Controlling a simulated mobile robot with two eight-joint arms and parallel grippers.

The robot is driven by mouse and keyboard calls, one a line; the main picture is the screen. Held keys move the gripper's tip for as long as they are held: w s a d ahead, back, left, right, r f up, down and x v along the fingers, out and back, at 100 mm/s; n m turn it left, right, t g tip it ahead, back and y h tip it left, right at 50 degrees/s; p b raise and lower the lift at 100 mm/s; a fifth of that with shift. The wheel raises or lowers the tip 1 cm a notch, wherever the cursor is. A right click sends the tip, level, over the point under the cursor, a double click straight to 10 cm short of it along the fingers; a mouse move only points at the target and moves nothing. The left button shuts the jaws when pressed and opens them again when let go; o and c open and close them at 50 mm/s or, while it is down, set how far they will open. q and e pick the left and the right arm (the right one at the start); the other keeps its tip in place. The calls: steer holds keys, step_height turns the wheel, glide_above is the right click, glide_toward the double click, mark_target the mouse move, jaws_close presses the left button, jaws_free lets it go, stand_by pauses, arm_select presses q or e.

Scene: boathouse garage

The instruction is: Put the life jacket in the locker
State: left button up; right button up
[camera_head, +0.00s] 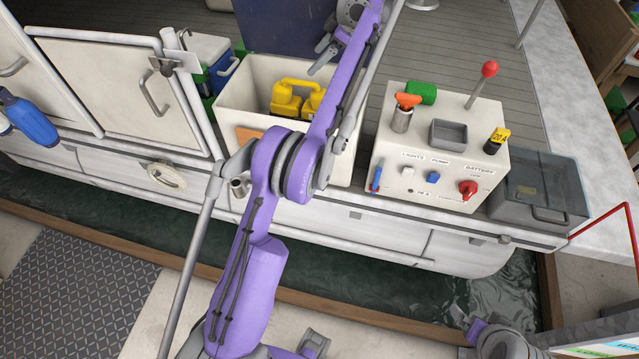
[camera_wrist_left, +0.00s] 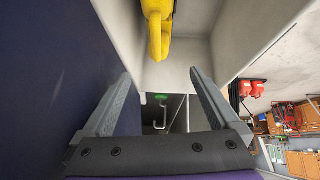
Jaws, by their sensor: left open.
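A yellow life jacket (camera_head: 286,100), horseshoe-shaped, lies inside the open white locker (camera_head: 233,100) in the head view. The locker's dark blue lid (camera_head: 283,25) stands raised behind it. My left arm crosses in front and hides part of the locker. My left gripper (camera_head: 322,57) is over the locker's back right part, near the lid. In the left wrist view its fingers (camera_wrist_left: 160,78) are open with nothing between them. The jacket (camera_wrist_left: 158,25) shows beyond the fingertips, apart from them. My right gripper (camera_head: 465,322) shows only partly at the bottom; its fingers are unclear.
A white console (camera_head: 437,165) with switches, a red-knobbed lever (camera_head: 489,70) and a grey tray stands right of the locker. A grey lidded box (camera_head: 540,190) is beyond it. A blue cooler (camera_head: 208,50) stands left. Water (camera_head: 400,255) lies between boat and dock.

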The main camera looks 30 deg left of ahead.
arm_select(q)
steer(key=s+d+m+t+h, duration=0.3)
steer(key=s+d+m+t, duration=0.1)
steer(key=s+d+m, duration=0.75)
steer(key=s+d+f+m+t+h, duration=0.1)
steer(key=s+d+f+m+h, duration=0.1)
steer(key=s+d+f+m, duration=0.3)
steer(key=s+d+f+m+t+h, duration=0.1)
steer(key=s+d+f+m, duration=0.4)
steer(key=s+f, duration=0.6)
steer(key=s+m+h, duration=0.1)
steer(key=s, duration=0.6)
steer(key=shift+d+t, duration=0.35)
steer(key=shift+t, duration=0.05)
